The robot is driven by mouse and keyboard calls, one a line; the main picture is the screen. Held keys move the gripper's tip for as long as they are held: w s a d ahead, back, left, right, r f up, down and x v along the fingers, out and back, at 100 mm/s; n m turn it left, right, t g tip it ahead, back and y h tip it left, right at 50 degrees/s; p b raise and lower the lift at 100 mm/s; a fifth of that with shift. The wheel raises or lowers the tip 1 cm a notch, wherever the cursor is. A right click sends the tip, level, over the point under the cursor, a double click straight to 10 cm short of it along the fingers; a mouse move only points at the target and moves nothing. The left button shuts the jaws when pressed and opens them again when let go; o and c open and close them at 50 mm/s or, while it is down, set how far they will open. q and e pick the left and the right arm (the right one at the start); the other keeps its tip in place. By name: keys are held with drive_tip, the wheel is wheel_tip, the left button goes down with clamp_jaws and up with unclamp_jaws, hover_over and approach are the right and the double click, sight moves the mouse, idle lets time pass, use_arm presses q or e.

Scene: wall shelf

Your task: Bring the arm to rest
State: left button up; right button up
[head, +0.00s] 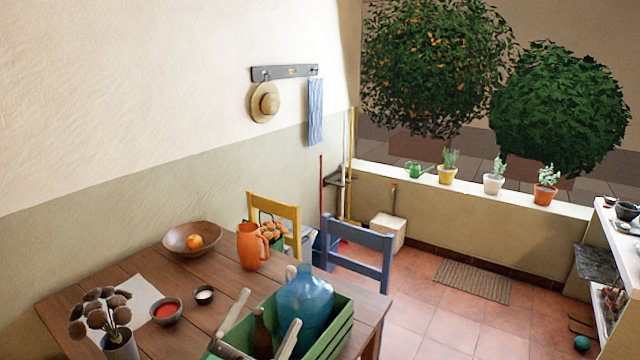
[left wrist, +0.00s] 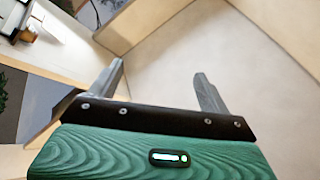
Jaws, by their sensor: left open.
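My left gripper (head: 272,307) shows at the bottom of the head view, its two pale grey fingers spread and pointing up. It appears in front of the green crate, and nothing is between its fingers that I can tell. In the left wrist view the same gripper (left wrist: 160,72) is open and empty, with grey fingers and a green wood-grained body, against a plain pale surface. Most of my left arm is out of the head view. My right gripper is not seen.
The wooden table (head: 110,279) holds the green crate (head: 338,322) with a blue jug (head: 306,298) and brown bottle, an orange pitcher (head: 251,247), a fruit bowl (head: 178,240) and small bowls. Blue (head: 362,255) and yellow chairs stand behind. A shelf edge (head: 607,250) is at right.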

use_arm(q)
drive_tip(key=s+a+f+n+g+y, duration=0.25)
drive_tip(key=a+f+n+y, duration=0.35)
drive_tip(key=f, duration=0.3)
drive_tip(key=s+a+f+n+g+y, duration=0.1)
drive_tip(key=a+f+n+g+y, duration=0.4)
drive_tip(key=f, duration=0.4)
drive_tip(key=s+a+f+n+g, duration=0.1)
drive_tip(key=s+a+f+g, duration=0.1)
drive_tip(key=s+f+g, duration=0.6)
drive_tip(key=s+a+f+g, duration=0.15)
drive_tip(key=s+f, duration=0.35)
drive_tip(key=s, duration=0.7)
wheel_tip(320, 180, down, 35)
drive_tip(key=g+b, duration=0.2)
drive_tip(key=b, duration=0.2)
drive_tip(key=s+a+f+b, duration=0.1)
drive_tip(key=s+f+b, duration=0.1)
drive_tip(key=s+f, duration=0.7)
drive_tip(key=s+a+f+g+b, duration=0.1)
drive_tip(key=s+a+f+b, duration=0.1)
drive_tip(key=s+f, duration=0.8)
wheel_tip(320, 180, down, 4)
drive_tip(key=shift+f, duration=0.15)
